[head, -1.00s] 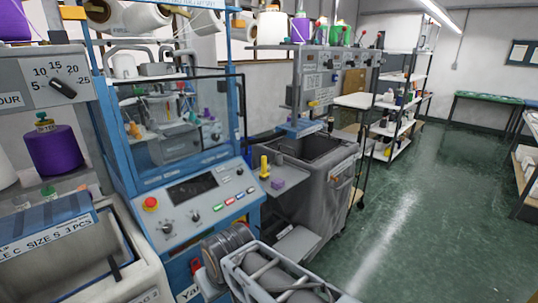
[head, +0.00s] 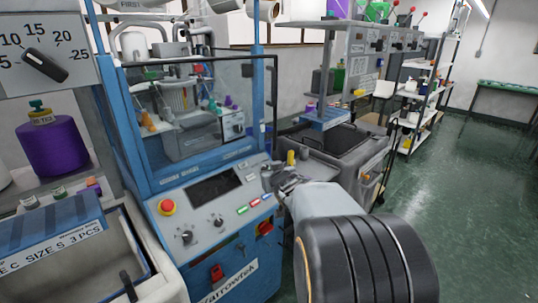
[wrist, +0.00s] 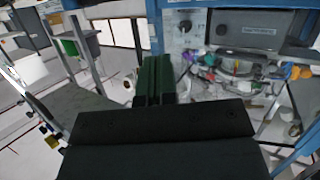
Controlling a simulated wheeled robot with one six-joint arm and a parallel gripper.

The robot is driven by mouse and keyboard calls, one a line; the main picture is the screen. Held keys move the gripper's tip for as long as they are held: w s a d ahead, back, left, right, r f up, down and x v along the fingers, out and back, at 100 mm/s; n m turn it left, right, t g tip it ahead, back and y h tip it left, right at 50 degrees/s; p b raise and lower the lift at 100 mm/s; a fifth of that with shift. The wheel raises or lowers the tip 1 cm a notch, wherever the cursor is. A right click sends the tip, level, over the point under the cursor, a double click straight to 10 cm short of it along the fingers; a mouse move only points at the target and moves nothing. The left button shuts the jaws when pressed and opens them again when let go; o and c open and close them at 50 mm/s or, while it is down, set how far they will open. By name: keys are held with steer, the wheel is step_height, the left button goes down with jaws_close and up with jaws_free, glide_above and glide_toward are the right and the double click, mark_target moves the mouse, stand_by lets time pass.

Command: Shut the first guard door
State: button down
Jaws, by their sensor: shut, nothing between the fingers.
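The first guard door (head: 276,100) is a clear panel in a thin dark frame on the front of the blue knitting machine (head: 150,180). Its frame reaches past the machine's right blue post, so it looks swung out and ajar.
The control panel (head: 215,205) with a red stop button (head: 167,207) lies below the door. Green floor (head: 465,220) is clear at right.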

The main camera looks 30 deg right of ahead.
steer(key=w+d+f+n+t+y, duration=0.1)
steer(key=d+t+y, duration=0.15)
steer(key=d, duration=0.35)
steer(key=t+p, duration=0.2)
steer(key=p, duration=0.1)
glide_toward(267, 148)
steer(key=shift+n+y, duration=0.3)
steer(key=shift+y, duration=0.05)
steer(key=w, duration=0.5)
steer(key=w+d, duration=0.1)
steer(key=w, duration=0.1)
steer(key=shift+w+d, duration=0.15)
steer(key=shift+w, duration=0.05)
